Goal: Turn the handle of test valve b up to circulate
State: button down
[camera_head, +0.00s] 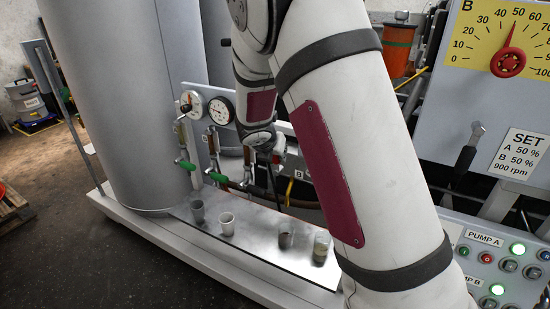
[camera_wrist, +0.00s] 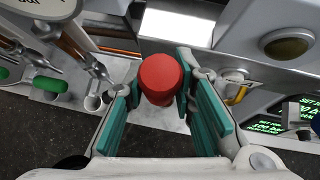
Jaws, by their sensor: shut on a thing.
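My gripper (camera_wrist: 160,84) has its teal-padded fingers on both sides of a red, rounded handle (camera_wrist: 161,74) in the wrist view and is shut on it. The red handle points toward the wrist camera, and the valve body behind it is mostly hidden. In the camera_head view my gripper (camera_head: 264,140) is at the pipework in front of the pale panel, partly hidden by my arm. The red handle cannot be made out there. I cannot read a label that marks it as test valve b.
Green valve handles (camera_head: 218,177) hang to the left, below two round gauges (camera_head: 221,109). A metal tray (camera_head: 258,248) with several cups lies below. A large grey drum (camera_head: 125,100) stands left. The pump control panel (camera_head: 500,262) is at right.

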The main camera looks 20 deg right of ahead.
jog(key=shift+s, duration=0.1)
dwell(0.5)
jog(key=c, duration=1.3)
grip_release()
jog(key=shift+d, duration=0.1)
jog(key=shift+c, duration=0.2)
jog(key=v, duration=1.2)
jog(key=shift+s+d, duration=0.1)
jog(key=shift+s, duration=0.05)
